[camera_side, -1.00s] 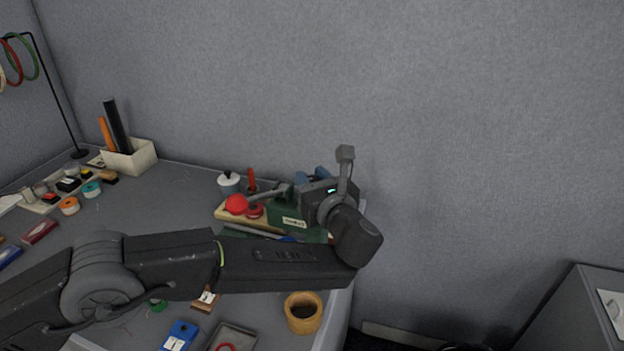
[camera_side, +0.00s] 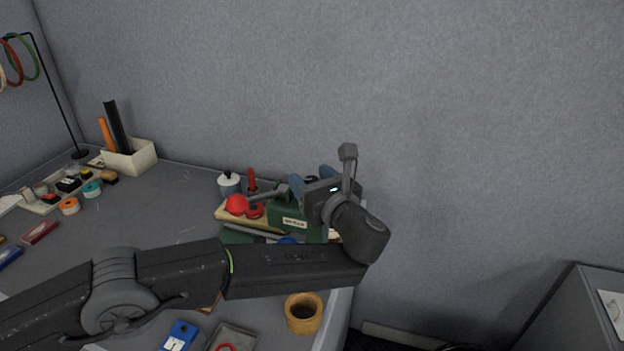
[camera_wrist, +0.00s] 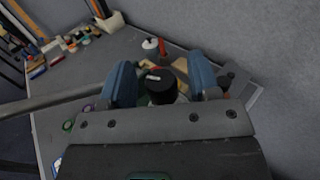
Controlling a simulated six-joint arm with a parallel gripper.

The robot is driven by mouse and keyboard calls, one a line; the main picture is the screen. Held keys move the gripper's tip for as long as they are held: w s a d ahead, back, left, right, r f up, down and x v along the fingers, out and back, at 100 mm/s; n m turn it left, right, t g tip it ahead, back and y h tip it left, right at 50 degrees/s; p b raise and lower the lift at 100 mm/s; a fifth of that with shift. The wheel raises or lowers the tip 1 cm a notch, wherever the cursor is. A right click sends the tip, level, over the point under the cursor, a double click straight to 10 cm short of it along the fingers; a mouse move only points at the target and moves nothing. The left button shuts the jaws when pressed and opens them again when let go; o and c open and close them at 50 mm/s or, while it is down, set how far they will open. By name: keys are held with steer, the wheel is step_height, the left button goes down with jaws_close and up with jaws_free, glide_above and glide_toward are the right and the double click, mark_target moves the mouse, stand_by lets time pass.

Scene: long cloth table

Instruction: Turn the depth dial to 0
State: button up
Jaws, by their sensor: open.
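The green machine (camera_side: 287,219) with a white label, a lever and a red ball knob (camera_side: 236,204) stands on a wooden base at the table's far right corner. A black round dial (camera_wrist: 161,86) with a white mark shows in the wrist view, apparently the depth dial; no numbers are readable. My gripper (camera_wrist: 162,84) is open, with one blue finger on each side of the dial. Contact cannot be told. In the side view my gripper (camera_side: 312,181) is over the machine's right end, and its body hides part of the machine.
A white pot with a dark lid (camera_side: 229,184) and a red-handled tool (camera_side: 251,180) stand close behind the machine. A tan round cup (camera_side: 303,313), a blue box (camera_side: 180,336) and a grey tray (camera_side: 232,338) lie in front, near my arm. The table's right edge is close.

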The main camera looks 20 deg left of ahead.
steer(key=v, duration=1.2)
